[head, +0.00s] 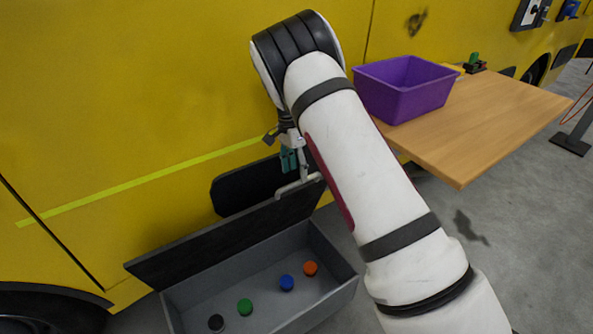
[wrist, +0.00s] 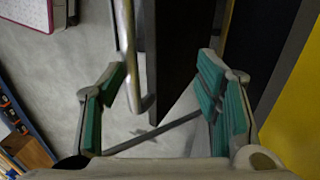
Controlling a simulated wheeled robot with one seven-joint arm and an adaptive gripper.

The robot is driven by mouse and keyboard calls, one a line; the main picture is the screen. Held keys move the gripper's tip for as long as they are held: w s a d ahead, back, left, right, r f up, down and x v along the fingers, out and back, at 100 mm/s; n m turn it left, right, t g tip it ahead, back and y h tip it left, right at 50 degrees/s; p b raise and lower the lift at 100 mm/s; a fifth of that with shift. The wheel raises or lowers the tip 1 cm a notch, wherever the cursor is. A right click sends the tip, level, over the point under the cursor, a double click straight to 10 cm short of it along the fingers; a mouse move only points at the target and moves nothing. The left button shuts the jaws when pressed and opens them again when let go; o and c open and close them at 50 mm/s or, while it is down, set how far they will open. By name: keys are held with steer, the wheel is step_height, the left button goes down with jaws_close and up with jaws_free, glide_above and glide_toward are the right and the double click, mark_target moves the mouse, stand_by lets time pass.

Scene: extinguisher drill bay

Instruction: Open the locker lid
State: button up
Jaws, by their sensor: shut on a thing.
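The locker (head: 345,297) is a grey box on the floor against the yellow vehicle. Its dark lid (head: 190,250) stands raised along the back edge, steeply tilted, so the inside shows. A pale metal handle (head: 300,185) is at the lid's right part. My gripper (head: 290,160), with teal finger pads, is at the handle, partly hidden by my arm. In the wrist view the handle (wrist: 128,50) and the lid's dark edge (wrist: 178,60) lie between the widely spaced fingers of my gripper (wrist: 160,105), which is shut on the handle; the exact contact is unclear.
Black (head: 216,323), green (head: 245,307), blue (head: 287,283) and orange (head: 310,268) round pieces lie in the locker. A wooden table (head: 490,125) with a purple bin (head: 405,95) stands at right. The yellow vehicle side (head: 120,100) is close behind the lid.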

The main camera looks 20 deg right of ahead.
steer(key=r, duration=0.4)
steer(key=w+r, duration=0.1)
steer(key=r, duration=0.1)
steer(key=shift+a+r, duration=0.2)
steer(key=shift+r, duration=0.15)
steer(key=shift+c, duration=0.3)
steer(key=shift+w, duration=0.1)
steer(key=c, duration=0.8)
steer(key=n+b, duration=0.1)
steer(key=n+t+y+b, duration=0.1)
steer(key=n, duration=0.1)
steer(key=shift+w+f+t, duration=0.1)
steer(key=shift+w+t, duration=0.2)
step_height(320, 180, up, 4)
steer(key=s+a+n+t+y+b, duration=0.25)
steer(key=n+t+b, duration=0.45)
steer(key=n, duration=0.8)
steer(key=shift+h, duration=0.35)
steer(key=b+x, duration=0.1)
steer(key=x, duration=0.5)
steer(key=b+x, duration=0.1)
steer(key=x, duration=0.2)
steer(key=shift+w+d+f+b, duration=0.2)
steer(key=shift+w+d+b, duration=0.05)
steer(key=shift+b, duration=0.05)
